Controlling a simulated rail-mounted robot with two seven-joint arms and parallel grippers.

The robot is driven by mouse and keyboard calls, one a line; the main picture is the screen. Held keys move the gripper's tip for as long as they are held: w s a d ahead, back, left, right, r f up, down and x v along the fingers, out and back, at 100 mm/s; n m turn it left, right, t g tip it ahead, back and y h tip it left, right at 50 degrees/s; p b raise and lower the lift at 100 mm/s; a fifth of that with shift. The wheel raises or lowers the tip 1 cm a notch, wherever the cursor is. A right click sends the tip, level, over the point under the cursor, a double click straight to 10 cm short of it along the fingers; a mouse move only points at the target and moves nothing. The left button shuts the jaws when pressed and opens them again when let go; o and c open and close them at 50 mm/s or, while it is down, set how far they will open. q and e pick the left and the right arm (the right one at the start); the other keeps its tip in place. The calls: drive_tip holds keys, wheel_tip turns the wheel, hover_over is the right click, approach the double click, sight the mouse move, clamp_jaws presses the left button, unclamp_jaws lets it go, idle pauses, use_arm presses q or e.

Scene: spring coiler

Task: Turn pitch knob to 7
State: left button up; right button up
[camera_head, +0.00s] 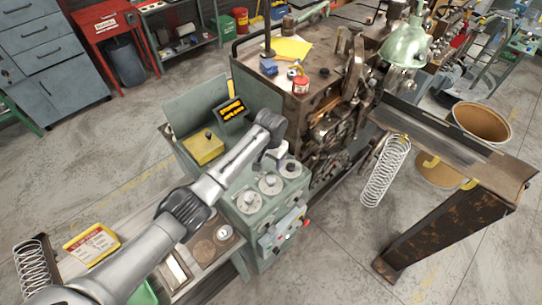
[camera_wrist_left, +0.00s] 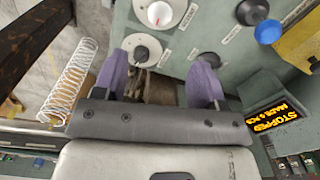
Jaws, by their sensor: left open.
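My left gripper (camera_head: 279,156) is over the panel by the far-right dial. In the wrist view its purple fingers (camera_wrist_left: 160,82) are apart with nothing held. A white knob with a red mark (camera_wrist_left: 159,13) and another knob (camera_wrist_left: 142,53) show beyond the fingers; the latter is near the left finger. My right gripper is out of view.
A coil spring (camera_head: 385,172) hangs at the right. Red and blue buttons (camera_head: 306,223) sit on the panel's front. Floor is free at the lower right.

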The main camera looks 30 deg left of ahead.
use_arm(q)
drive_tip(key=shift+r, duration=0.65)
